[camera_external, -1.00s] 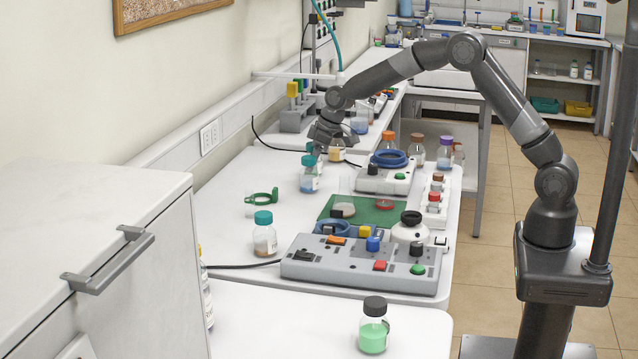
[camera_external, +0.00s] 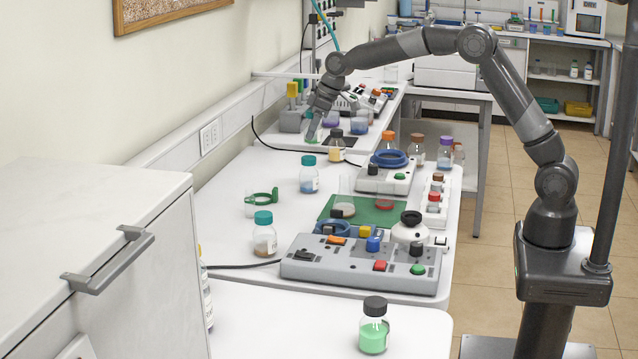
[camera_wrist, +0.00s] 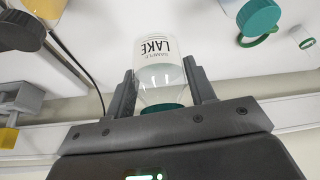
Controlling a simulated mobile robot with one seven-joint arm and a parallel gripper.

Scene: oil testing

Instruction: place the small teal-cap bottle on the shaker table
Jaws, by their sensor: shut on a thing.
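The small teal-cap bottle (camera_wrist: 159,72) is between the two fingers of my gripper (camera_wrist: 162,85) in the wrist view. It is clear, its label reads LAKE, and its teal cap faces the palm. In the external view my gripper (camera_external: 317,112) points down over the back of the white bench, with the held bottle (camera_external: 313,129) partly showing below it. Two other teal-cap bottles stand on the bench, one at the middle left (camera_external: 309,175) and one nearer the camera (camera_external: 264,235). I cannot tell for sure which bench device is the shaker table.
A dark-cap bottle (camera_external: 336,148) stands close to my gripper. A grey device with a blue ring (camera_external: 389,160), a green mat (camera_external: 385,213) and a grey button console (camera_external: 345,276) take the bench's right side. A green ring holder (camera_external: 262,197) sits at left.

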